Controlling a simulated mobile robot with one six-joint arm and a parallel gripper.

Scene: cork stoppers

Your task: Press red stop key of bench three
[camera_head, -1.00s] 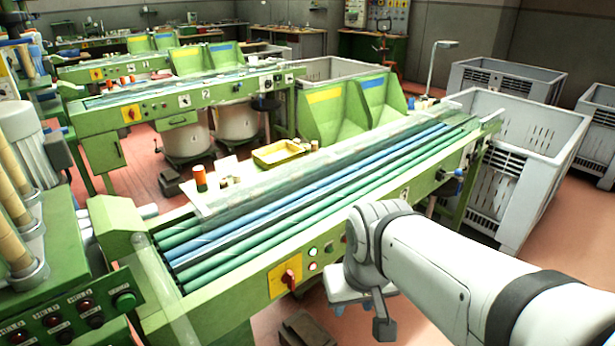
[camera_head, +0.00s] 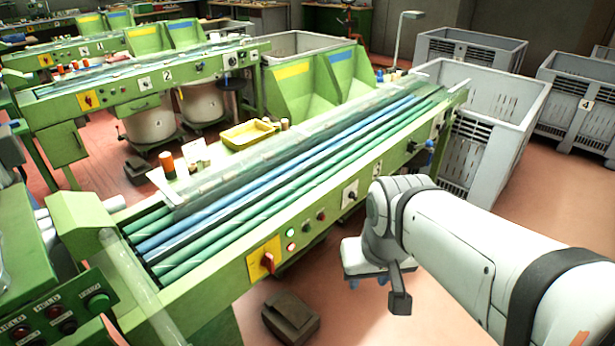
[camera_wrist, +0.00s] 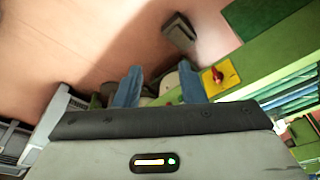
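Bench three (camera_head: 216,273) is the near green bench with blue and green rollers. Its front panel carries a yellow plate with a red rotary switch (camera_head: 267,262), a lit whitish lamp (camera_head: 290,233) above a small red light or key (camera_head: 291,246), a dark green button (camera_head: 306,228) and a red button (camera_head: 321,216). I cannot tell which red one is the stop key. My gripper (camera_head: 368,282) hangs in front of the panel, right of and lower than these buttons, touching nothing. In the wrist view its blue fingers (camera_wrist: 160,86) are apart and empty.
A brown pedal box (camera_head: 290,316) lies on the floor below the panel. A green control box (camera_head: 62,312) is at near left. Grey crates (camera_head: 500,95) stand at right. Bench two (camera_head: 120,98) is behind.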

